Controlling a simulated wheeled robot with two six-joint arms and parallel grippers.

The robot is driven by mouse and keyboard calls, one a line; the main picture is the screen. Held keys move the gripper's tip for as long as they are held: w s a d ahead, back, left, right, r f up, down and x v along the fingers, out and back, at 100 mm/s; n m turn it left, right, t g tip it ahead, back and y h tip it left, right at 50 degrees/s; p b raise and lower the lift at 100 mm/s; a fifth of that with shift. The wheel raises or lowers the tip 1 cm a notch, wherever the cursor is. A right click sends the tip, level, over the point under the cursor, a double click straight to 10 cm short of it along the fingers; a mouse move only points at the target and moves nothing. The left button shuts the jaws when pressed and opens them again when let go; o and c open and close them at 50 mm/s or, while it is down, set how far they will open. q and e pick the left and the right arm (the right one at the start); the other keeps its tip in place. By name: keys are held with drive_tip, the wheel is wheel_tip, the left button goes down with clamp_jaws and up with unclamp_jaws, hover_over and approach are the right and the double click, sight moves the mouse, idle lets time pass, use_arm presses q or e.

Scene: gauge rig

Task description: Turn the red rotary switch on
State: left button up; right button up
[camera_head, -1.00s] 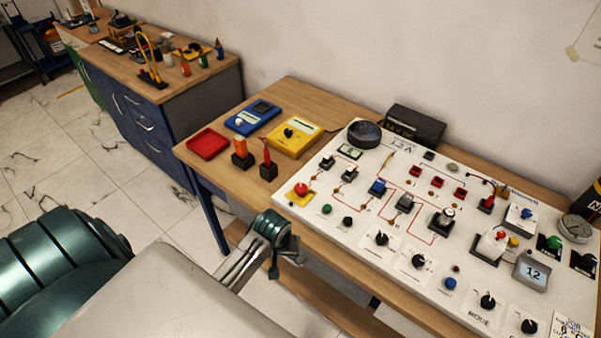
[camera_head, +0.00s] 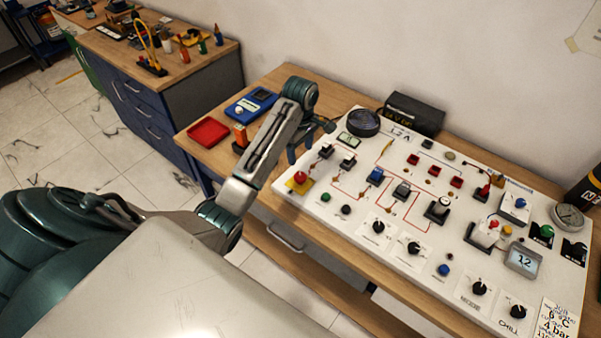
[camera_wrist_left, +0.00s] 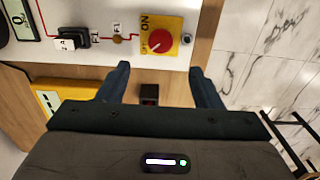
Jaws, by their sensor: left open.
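The red rotary switch (camera_head: 300,178) is a round red knob on a yellow plate at the left end of the white panel. It also shows in the left wrist view (camera_wrist_left: 160,42), where its light mark seems to point toward the OFF lettering, with ON on the other side. My left gripper (camera_head: 308,143) is above the table beside the panel's left end, open and empty. In the left wrist view its two fingers (camera_wrist_left: 160,70) are spread, with the switch beyond and roughly between their tips, not touched. My right gripper is in neither view.
The white panel (camera_head: 388,248) carries several other knobs, buttons and switches. A yellow device (camera_wrist_left: 52,98) lies close by in the left wrist view.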

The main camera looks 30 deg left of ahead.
sight(300, 176)
use_arm(q)
wheel_tip(300, 176, down, 2)
drive_tip(key=shift+s+f+b, duration=0.1)
drive_tip(key=shift+f+b, duration=0.15)
drive_tip(key=shift+b, duration=1)
wheel_tip(300, 176, down, 7)
drive_tip(key=p, duration=0.2)
drive_tip(key=shift+f+p, duration=0.15)
drive_tip(key=shift+p, duration=0.25)
drive_tip(key=shift+f, duration=0.4)
drive_tip(key=c, duration=1)
